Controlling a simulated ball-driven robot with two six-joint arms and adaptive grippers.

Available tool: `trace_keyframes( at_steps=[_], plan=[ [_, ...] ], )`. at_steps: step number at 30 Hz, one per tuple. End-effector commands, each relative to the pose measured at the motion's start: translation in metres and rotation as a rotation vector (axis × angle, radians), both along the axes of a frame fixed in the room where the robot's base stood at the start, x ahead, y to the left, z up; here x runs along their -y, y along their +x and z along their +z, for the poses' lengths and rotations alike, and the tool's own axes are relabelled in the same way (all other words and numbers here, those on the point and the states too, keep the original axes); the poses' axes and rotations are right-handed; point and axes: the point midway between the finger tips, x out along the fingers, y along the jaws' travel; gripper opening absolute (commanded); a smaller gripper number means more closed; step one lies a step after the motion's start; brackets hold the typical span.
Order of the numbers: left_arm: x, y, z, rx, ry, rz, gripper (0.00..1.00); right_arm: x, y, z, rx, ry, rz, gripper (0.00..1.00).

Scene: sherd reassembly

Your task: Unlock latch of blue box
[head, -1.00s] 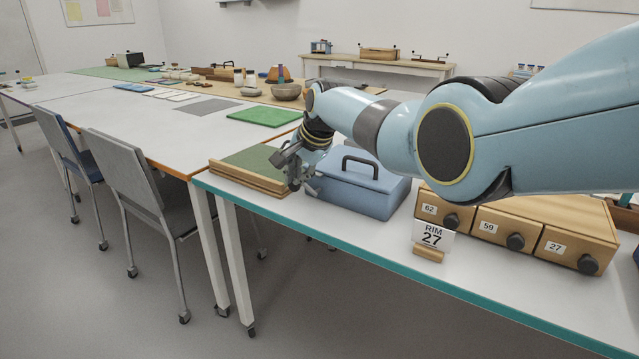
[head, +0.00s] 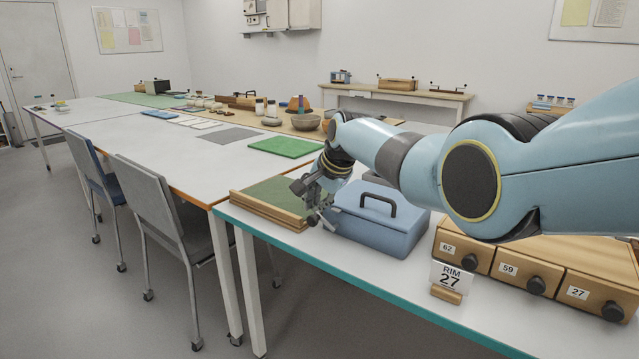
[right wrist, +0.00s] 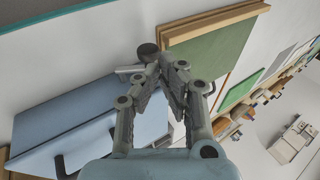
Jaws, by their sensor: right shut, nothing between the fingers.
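The blue box (head: 374,226) stands on the near table with its lid down and a dark handle (head: 377,197) on top. It also shows in the right wrist view (right wrist: 88,122) at the lower left. My right gripper (head: 314,217) is at the left end of the box, between the box and the green board. In the right wrist view my right gripper (right wrist: 159,70) is shut and empty, its tips beside the box's edge. A grey bar with a dark round knob (right wrist: 147,49) shows at the fingertips; I cannot tell if they touch. My left gripper is out of view.
A green board with a wooden edge (head: 278,199) lies left of the box. A "RIM 27" card (head: 451,277) and wooden drawers (head: 519,272) stand to the right. The teal table edge (head: 345,280) runs in front. Chairs (head: 170,220) stand at the left.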

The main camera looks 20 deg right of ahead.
Motion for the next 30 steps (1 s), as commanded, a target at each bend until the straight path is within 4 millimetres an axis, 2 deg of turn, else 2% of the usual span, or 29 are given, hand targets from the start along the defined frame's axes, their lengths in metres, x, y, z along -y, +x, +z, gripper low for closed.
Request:
trace_keyframes(
  at_steps=[8, 12, 21, 25, 30],
  plan=[
    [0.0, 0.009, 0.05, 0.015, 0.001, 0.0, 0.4, 0.008, -0.006, 0.044, 0.002, -0.001, 0.001, 0.0],
    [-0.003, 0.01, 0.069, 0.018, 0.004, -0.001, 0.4, 0.01, -0.016, 0.069, 0.005, 0.0, 0.001, 0.0],
    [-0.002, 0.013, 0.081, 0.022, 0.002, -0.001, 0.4, 0.013, -0.036, 0.114, 0.002, 0.0, 0.002, 0.0],
    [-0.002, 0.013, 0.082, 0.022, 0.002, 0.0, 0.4, 0.014, -0.04, 0.124, 0.002, 0.001, 0.001, 0.0],
    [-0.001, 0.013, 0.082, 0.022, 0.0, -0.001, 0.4, 0.014, -0.042, 0.128, 0.0, -0.001, 0.001, 0.0]
  ],
)
